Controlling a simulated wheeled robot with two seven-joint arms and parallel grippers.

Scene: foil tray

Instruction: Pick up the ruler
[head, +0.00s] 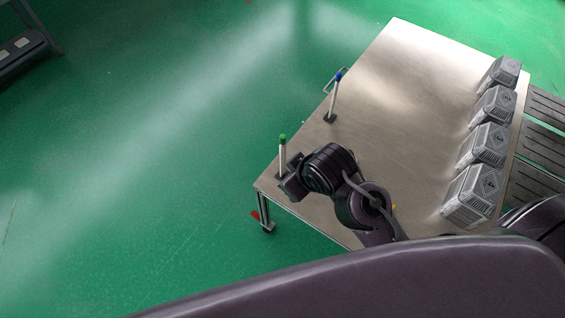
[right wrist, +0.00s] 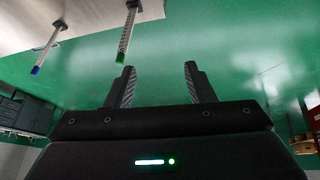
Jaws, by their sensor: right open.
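Two slim upright sticks stand on black bases near the left edge of the metal table. The nearer one has a green top (head: 282,150) and the farther one a blue top (head: 335,90). In the upside-down right wrist view the green-topped stick (right wrist: 125,42) and the blue-topped stick (right wrist: 46,50) show fine markings; I cannot tell which is the ruler. My right gripper (head: 287,182) is beside the base of the green-topped stick. Its fingers (right wrist: 159,68) are open with only green floor between them, and the green-topped stick is outside them. My left gripper is not in view.
The metal table (head: 400,100) is clear in its middle. Several silver foil containers (head: 488,145) line its right side, with slatted dark panels (head: 545,140) beyond. Green floor (head: 130,150) lies open to the left.

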